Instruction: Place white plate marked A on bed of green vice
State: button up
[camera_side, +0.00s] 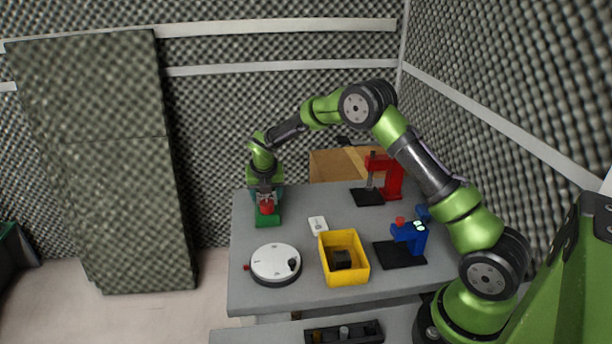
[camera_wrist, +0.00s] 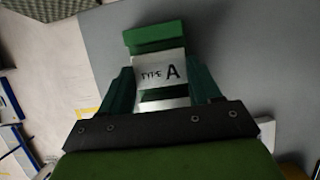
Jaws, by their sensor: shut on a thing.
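The green vice (camera_side: 267,221) stands at the back left of the grey table, with a red part (camera_side: 266,207) on its near side. My gripper (camera_side: 265,195) is right above it, pointing down. In the wrist view, the white plate marked "TYPE A" (camera_wrist: 158,72) lies between my two dark green fingers, which are shut on it. A green block of the vice (camera_wrist: 153,37) shows at the plate's far edge, and a green strip shows at its near edge. I cannot tell whether the plate touches the vice bed. In the side view the plate is hidden.
A small white piece (camera_side: 318,226) lies mid-table. A yellow bin (camera_side: 344,276) with a dark item, a round white device (camera_side: 276,263), a blue device (camera_side: 409,238) and a red press (camera_side: 386,176) also stand there. Bare table separates the vice from the round device.

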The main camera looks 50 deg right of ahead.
jog(key=shift+f, duration=0.1)
jog(key=o, duration=1.2)
jog(key=s+a+r+m, duration=0.2)
jog(key=s+r+m, duration=0.15)
jog(key=r, duration=0.35)
jog(key=s+a+r+m+t+y, duration=0.1)
jog(key=s+a+r+m, duration=0.1)
jog(key=s+r, duration=0.3)
jog(key=s+a+r+m, duration=0.3)
jog(key=r, duration=0.5)
jog(key=s+a+r+m+t+y, duration=0.1)
jog(key=s+a+m, duration=0.1)
jog(key=s+m, duration=0.5)
jog(key=s+a+r+m+t+y, duration=0.1)
jog(key=s+a+m, duration=0.1)
jog(key=s+m, duration=0.5)
jog(key=s+a+m+t+y, duration=0.1)
jog(key=s+a+m+y, duration=0.1)
jog(key=s+m, duration=0.6)
jog(key=shift+s+a+r+m, duration=0.1)
jog(key=shift+a+r+m, duration=0.25)
jog(key=shift+a+r, duration=0.1)
